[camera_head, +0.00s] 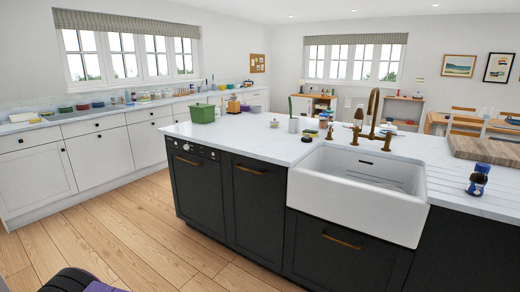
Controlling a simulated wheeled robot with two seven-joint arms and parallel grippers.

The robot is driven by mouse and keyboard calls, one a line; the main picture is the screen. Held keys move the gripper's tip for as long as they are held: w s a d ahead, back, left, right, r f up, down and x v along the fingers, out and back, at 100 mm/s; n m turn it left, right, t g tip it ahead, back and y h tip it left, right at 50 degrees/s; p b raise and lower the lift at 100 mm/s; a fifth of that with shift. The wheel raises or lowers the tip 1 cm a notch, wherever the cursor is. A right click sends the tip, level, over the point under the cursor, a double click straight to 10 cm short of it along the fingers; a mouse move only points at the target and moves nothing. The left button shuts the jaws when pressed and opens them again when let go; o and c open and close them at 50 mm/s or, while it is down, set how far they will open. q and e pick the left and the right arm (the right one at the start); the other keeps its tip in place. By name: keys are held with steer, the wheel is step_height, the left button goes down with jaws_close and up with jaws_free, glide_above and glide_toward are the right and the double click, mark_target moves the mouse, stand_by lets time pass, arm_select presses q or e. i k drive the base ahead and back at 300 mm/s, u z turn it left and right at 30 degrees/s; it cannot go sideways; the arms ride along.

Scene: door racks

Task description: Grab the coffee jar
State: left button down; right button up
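A small dark jar with a blue lid and a pale blue label (478,180) stands upright on the white island countertop at the right, beside the sink. It looks like a coffee jar, but the label is too small to read. Neither of my grippers is in view, and nothing touches the jar.
A white apron sink (357,205) with a brass tap (372,115) is left of the jar. A wooden board (484,151) lies just behind it. A green container (202,113) and small items stand further left. Wooden floor (130,235) is clear before the dark island cabinets (262,208).

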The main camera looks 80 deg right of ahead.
mark_target(479, 180)
steer(key=z, duration=5.35)
steer(key=i, duration=1.75)
steer(key=u, duration=0.5)
